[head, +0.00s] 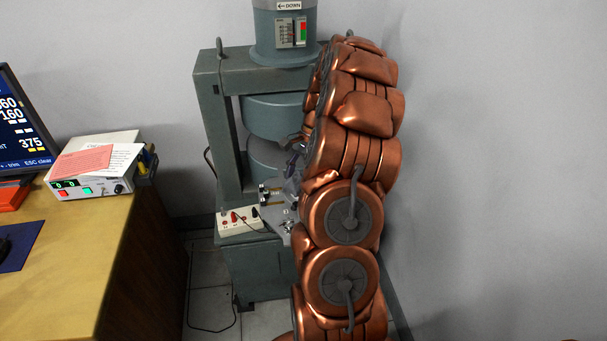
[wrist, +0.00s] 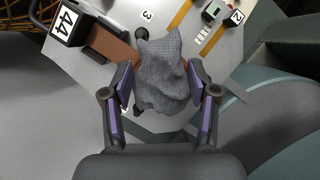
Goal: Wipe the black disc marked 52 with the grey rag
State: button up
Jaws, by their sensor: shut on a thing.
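The grey rag (wrist: 163,75) is a crumpled checked cloth between the two fingers of my gripper (wrist: 160,82) in the wrist view. The fingers are shut on it, and it hides part of the pale plate (wrist: 108,77) beyond. I cannot make out a black disc marked 52 in either view. In the head view, my gripper (head: 293,164) is small and partly hidden by my copper arm, beside the gap of the magnet (head: 273,112).
In the head view, a terminal box (head: 239,221) is below the gap. The desk (head: 80,240) is at left.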

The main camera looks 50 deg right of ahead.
jog(key=shift+a, duration=0.25)
jog(key=shift+d, duration=0.15)
jog(key=shift+d, duration=1.3)
jog(key=shift+a, duration=0.15)
jog(key=shift+a, duration=1.3)
jog(key=shift+d, duration=0.15)
jog(key=shift+d, duration=1.3)
